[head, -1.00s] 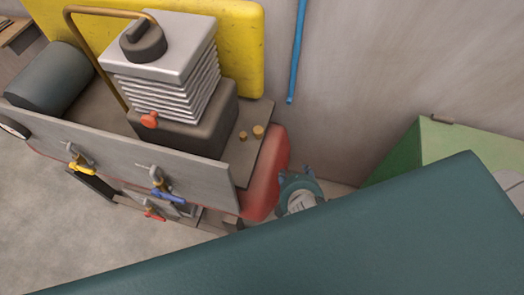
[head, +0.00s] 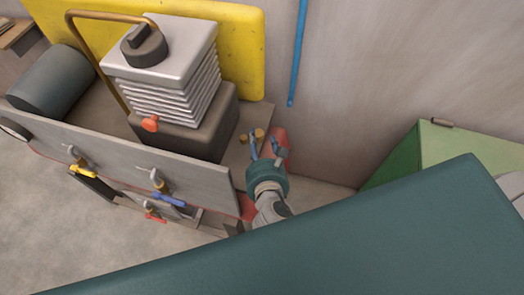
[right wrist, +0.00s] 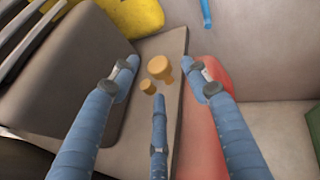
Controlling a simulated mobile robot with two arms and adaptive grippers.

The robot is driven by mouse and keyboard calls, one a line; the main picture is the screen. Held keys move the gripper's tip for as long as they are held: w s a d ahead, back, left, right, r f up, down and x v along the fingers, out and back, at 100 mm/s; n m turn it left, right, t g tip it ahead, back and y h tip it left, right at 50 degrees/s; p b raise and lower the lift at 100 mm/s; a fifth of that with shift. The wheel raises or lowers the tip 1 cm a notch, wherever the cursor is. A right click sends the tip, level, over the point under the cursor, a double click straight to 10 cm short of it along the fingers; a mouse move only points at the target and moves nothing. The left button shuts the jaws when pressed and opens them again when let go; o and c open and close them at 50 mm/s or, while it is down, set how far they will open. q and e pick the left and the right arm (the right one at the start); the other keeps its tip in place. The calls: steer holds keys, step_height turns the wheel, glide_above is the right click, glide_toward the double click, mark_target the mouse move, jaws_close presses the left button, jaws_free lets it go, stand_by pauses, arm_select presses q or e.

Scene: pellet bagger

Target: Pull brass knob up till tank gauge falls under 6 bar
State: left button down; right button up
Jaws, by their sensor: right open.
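Two brass knobs stand on the brown deck beside the compressor block: a larger one (head: 259,133) and a smaller one (head: 243,138). The right wrist view shows the larger knob (right wrist: 160,67) and the smaller knob (right wrist: 148,87) close together. My right gripper (head: 266,145) is open just on the near side of the larger knob. In the wrist view its blue fingers spread around the larger knob's position, with no visible contact. A round gauge (head: 13,129) at the panel's left end is seen too obliquely to read. My left gripper is out of view.
The finned compressor block (head: 165,80) stands left of the knobs. The red tank (head: 279,146) is behind my right gripper. A grey panel (head: 120,152) carries yellow and blue valve levers. A blue pipe (head: 298,55) runs down the wall; a green box (head: 470,150) stands right.

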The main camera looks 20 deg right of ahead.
mark_target(259, 138)
steer(key=x, duration=0.5)
steer(key=shift+a, duration=0.1)
steer(key=shift+s, duration=0.1)
